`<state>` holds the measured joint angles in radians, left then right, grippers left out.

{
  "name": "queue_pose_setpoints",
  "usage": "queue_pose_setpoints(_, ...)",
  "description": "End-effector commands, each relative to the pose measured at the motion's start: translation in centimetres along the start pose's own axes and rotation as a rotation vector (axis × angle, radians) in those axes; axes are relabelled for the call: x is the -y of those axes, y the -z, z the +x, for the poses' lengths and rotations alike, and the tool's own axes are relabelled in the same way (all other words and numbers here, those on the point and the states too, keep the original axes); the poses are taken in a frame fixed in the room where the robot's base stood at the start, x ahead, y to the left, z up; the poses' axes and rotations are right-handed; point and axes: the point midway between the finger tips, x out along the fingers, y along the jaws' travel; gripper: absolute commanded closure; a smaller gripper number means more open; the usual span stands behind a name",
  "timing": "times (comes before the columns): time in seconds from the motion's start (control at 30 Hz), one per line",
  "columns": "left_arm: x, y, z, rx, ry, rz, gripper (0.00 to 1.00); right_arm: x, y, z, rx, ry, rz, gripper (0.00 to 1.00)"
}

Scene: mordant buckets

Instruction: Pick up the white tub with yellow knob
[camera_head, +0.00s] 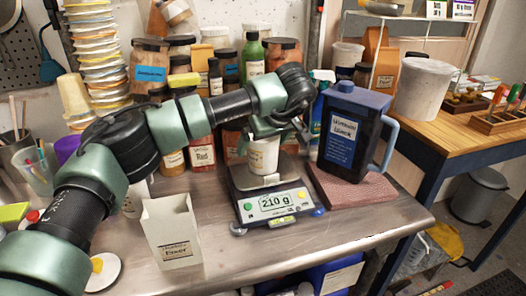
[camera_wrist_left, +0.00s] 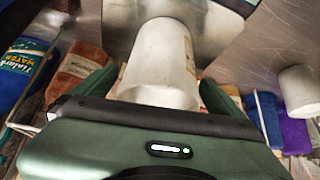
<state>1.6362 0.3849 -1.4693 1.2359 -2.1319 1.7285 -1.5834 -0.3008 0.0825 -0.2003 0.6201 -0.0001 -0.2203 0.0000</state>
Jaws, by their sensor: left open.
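A white round lid or tub top with a yellow knob (camera_head: 98,266) is at the lower left of the bench in the head view, partly hidden by my left arm. Its body cannot be made out. My left gripper (camera_head: 266,133) is far from it, up over the scale, and is open. A white cup (camera_head: 264,158) with a label stands upright on the scale pan below the gripper. In the left wrist view the cup (camera_wrist_left: 160,65) lies between the two open fingers; whether they touch it cannot be told. My right gripper is not in view.
The digital scale (camera_head: 272,203) reads 210 g. A dark blue jug (camera_head: 342,135) stands on a reddish block to its right. A white open carton (camera_head: 172,235) stands at the front left. Jars line the back. The bench front right of the carton is clear.

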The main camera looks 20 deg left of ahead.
Motion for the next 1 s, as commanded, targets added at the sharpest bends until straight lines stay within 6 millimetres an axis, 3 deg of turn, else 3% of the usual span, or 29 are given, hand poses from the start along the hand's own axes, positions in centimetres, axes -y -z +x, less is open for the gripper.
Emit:
queue_pose_setpoints(0.2, 0.0, -0.1, 2.6, 0.001, 0.001, -0.001, 0.0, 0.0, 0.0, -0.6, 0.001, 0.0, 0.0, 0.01)
queue_pose_setpoints(0.47, -0.1, -0.1, 2.8, 0.0, -0.001, 0.0, 0.0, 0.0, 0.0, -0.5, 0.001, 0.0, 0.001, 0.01)
queue_pose_setpoints(0.7, -0.1, -0.1, 2.8, 0.0, -0.001, 0.0, 0.67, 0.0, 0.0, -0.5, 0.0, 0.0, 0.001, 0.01)
queue_pose_setpoints(0.77, -0.1, -0.1, 2.8, -0.001, -0.001, -0.001, 0.8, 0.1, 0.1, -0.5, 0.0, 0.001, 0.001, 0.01)
queue_pose_setpoints(1.0, -0.1, 0.0, 2.6, -0.001, -0.002, -0.001, 0.8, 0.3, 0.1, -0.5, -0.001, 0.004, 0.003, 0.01)
